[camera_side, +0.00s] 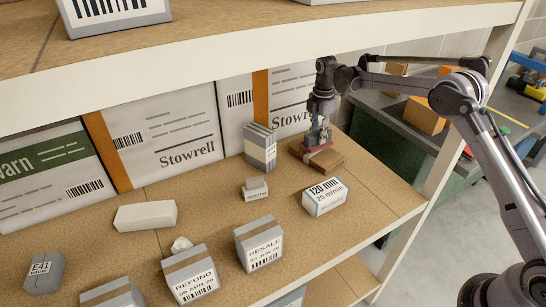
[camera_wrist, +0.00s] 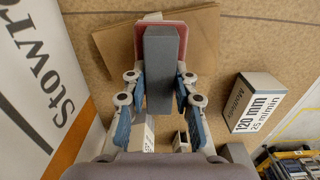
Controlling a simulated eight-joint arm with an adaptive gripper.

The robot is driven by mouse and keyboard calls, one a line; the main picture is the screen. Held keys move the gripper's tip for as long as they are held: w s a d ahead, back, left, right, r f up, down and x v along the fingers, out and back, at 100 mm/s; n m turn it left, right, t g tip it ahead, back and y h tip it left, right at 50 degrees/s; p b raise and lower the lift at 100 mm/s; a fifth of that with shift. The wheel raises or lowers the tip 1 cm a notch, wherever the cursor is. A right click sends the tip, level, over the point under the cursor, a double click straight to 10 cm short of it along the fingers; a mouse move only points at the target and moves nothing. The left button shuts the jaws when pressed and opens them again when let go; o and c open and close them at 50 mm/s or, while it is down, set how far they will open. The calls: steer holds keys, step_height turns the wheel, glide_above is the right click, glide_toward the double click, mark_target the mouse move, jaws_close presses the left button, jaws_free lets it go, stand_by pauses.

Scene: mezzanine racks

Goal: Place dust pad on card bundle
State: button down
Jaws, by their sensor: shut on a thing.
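The dust pad has a reddish base (camera_side: 314,142) and a grey block handle (camera_wrist: 161,70). My gripper (camera_side: 318,128) points down and is shut on the handle; in the wrist view its fingers (camera_wrist: 160,88) press the handle from both sides. The card bundle (camera_side: 328,161) is a flat stack of brown cardboard lying on the shelf beside the tall grey box. The pad is over the back part of the bundle, with bundle showing on both sides of it in the wrist view (camera_wrist: 206,24). I cannot tell whether the pad touches it.
A white 120 mm box (camera_side: 325,197) stands in front of the bundle. A tall grey box (camera_side: 260,147) is to its left, with a small grey item (camera_side: 254,189) in front of it. Large Stowrell cartons (camera_side: 170,130) line the back. An upper shelf edge (camera_side: 250,65) runs above.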

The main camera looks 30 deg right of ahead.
steer(key=shift+f, duration=0.8)
steer(key=c, duration=1.1)
jaws_free()
steer(key=shift+f, duration=0.15)
steer(key=shift+o, duration=0.2)
step_height(320, 180, up, 12)
steer(key=shift+r, duration=0.2)
